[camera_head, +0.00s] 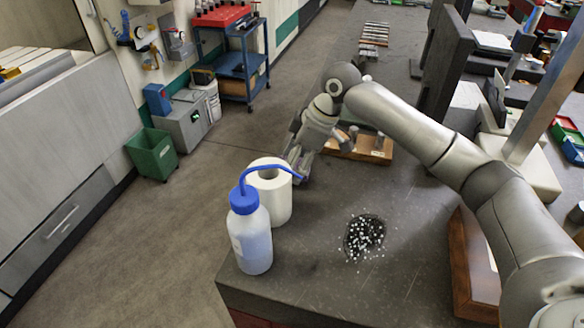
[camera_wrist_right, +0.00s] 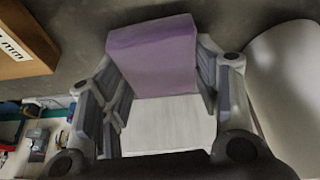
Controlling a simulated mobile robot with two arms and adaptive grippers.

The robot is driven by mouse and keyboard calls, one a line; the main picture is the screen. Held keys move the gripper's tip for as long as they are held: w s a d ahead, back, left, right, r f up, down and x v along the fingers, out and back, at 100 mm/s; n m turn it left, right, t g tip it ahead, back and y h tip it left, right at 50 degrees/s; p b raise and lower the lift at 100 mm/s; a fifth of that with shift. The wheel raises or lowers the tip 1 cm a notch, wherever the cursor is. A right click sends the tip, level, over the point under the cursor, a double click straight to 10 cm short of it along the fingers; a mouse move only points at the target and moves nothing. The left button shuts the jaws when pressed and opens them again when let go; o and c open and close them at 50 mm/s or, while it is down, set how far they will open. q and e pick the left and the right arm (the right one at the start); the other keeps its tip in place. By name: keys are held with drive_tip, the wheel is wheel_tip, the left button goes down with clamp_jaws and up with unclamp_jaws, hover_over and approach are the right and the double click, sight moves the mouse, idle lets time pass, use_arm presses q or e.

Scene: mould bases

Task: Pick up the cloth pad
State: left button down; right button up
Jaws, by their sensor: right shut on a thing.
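The cloth pad (camera_wrist_right: 152,58) is purple on one face and pale white on another in the right wrist view. It sits between the two fingers of my right gripper (camera_wrist_right: 160,85), which is shut on it. In the head view, my right gripper (camera_head: 298,160) is low over the bench, just behind the white paper roll (camera_head: 277,205). The pad cannot be made out there; the gripper and roll hide that spot. My left gripper is not in view.
A blue-capped wash bottle (camera_head: 251,240) stands in front of the roll near the bench's left edge. A dark patch with white pellets (camera_head: 365,236) lies to the right. A wooden block (camera_head: 372,148) is just beyond the gripper.

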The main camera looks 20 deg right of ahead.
wheel_tip(320, 180, up, 10)
drive_tip(key=shift+b, duration=0.4)
